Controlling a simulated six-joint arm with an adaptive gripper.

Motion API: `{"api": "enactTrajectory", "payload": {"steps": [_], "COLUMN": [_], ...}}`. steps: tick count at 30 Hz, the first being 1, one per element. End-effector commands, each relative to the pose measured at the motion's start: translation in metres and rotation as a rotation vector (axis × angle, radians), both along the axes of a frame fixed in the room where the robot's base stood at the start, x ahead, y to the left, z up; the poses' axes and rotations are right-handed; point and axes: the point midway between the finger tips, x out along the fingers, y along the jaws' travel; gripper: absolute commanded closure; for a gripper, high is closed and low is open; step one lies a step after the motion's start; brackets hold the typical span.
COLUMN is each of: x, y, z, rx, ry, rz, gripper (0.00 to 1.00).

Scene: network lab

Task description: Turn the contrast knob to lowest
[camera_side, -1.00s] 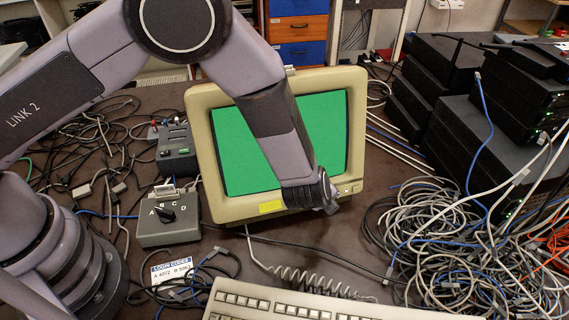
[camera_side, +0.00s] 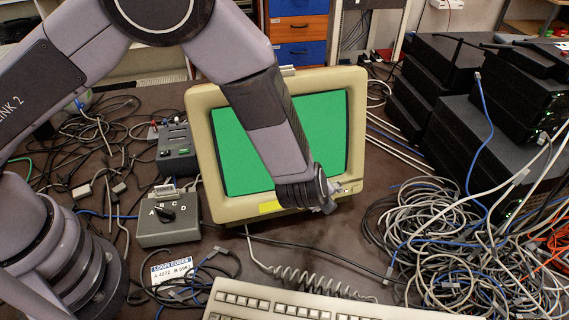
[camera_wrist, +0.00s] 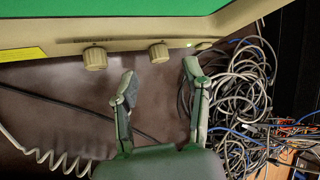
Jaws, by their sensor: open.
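A beige monitor (camera_side: 201,150) with a green screen stands on the dark table. In the wrist view two ribbed beige knobs sit on its lower bezel: a left knob (camera_wrist: 95,58) and a right knob (camera_wrist: 159,52). I cannot read which is the contrast knob or how either is set. My gripper (camera_wrist: 160,74) is open and empty, its fingers spread wide. The right knob lies just beyond the gap between the fingertips, apart from them. In the side view my gripper (camera_side: 334,190) is at the monitor's lower right corner and hides the knobs.
A beige keyboard (camera_side: 290,303) with a coiled cord lies in front. A grey switch box (camera_side: 168,225) stands to the left. Tangled cables (camera_side: 450,240) and stacked black network boxes (camera_side: 480,140) fill the right side. A yellow sticker (camera_side: 270,207) is on the bezel.

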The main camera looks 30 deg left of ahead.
Motion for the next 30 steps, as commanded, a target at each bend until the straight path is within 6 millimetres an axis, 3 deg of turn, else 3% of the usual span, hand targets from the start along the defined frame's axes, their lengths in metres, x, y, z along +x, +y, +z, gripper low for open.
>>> {"api": "enactTrajectory", "payload": {"steps": [6, 15, 26, 30], "x": [-0.031, -0.056, -0.058, -0.045], "y": [-0.003, -0.003, -0.002, 0.006], "z": [0.041, 0.072, 0.075, 0.097], "rx": [-0.003, 0.001, 0.001, -0.039], "ry": [-0.001, 0.0, 0.0, 0.001], "rz": [-0.003, -0.001, 0.001, 0.061], "gripper": [0.53, 0.53, 0.53, 0.53]}}
